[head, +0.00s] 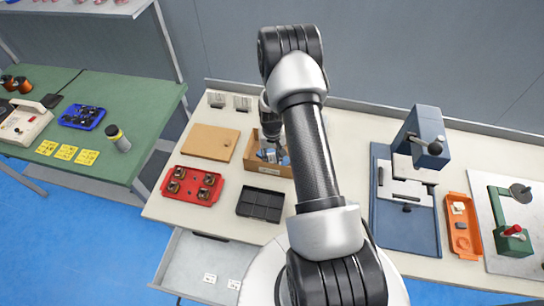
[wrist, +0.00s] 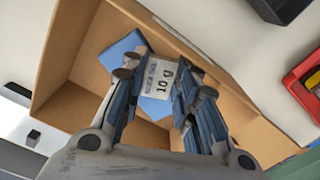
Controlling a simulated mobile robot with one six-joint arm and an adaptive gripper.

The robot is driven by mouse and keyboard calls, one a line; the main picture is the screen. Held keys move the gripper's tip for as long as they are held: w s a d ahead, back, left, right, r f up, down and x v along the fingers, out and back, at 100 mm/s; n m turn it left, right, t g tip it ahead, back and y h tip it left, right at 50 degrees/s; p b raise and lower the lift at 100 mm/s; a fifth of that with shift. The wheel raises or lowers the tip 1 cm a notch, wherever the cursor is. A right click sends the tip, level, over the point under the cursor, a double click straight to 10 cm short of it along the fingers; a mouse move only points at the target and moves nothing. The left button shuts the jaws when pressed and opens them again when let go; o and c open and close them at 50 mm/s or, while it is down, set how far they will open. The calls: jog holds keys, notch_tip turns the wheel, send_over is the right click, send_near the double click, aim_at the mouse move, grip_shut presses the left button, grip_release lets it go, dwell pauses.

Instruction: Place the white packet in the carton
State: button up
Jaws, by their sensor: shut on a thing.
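The carton (head: 268,168) is an open brown box on the pale bench, partly hidden behind my arm. In the wrist view its brown wall (wrist: 72,50) surrounds my fingertips. My gripper (wrist: 157,82) points down into the carton's opening and is shut on the white packet (wrist: 158,92), which is marked "10 g". A blue flat thing (wrist: 122,55) lies beyond the packet inside the carton. I cannot tell whether the packet touches it or the carton floor. In the head view my gripper (head: 270,148) is at the carton, and the packet is hard to make out.
A brown board (head: 208,142) is left of the carton. A red tray (head: 192,185) with several parts and a black divided tray (head: 260,204) are in front. A blue press-like device (head: 405,200) stands right of my arm. An open drawer (head: 205,262) holds small white items.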

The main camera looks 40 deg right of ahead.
jog(key=shift+f+b, duration=0.5)
jog(key=shift+f, duration=0.1)
jog(key=o, duration=0.8)
jog(key=shift+c, duration=0.2)
jog(key=shift+r, duration=0.15)
